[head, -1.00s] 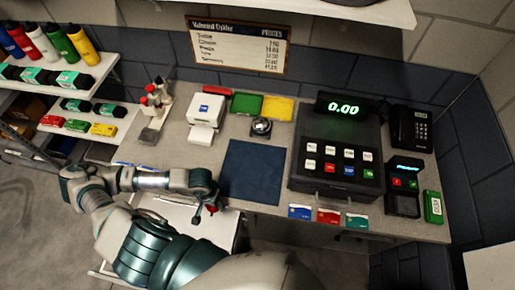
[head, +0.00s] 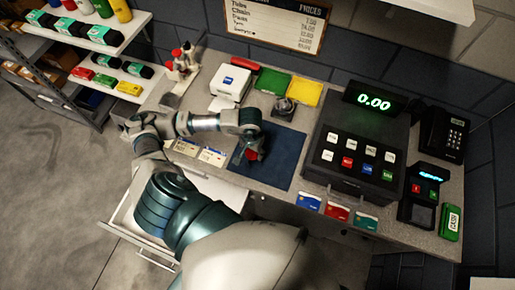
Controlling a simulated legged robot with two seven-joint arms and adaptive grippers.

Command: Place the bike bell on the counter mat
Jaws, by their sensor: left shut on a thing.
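The counter mat (head: 284,165) is a dark blue square lying flat on the counter, left of the cash register. My left gripper (head: 249,153) is over the left part of the mat, pointing down. It is shut on a small red thing (head: 253,155), which looks like the bike bell. The fingers and wrist partly hide it, and I cannot tell whether it touches the mat. My right gripper is not in view.
A dark round metallic object (head: 284,107) stands behind the mat. The cash register (head: 350,150) stands to its right, with several cards along the front edge. An open drawer (head: 125,228) juts out at the front left. The mat's right part is clear.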

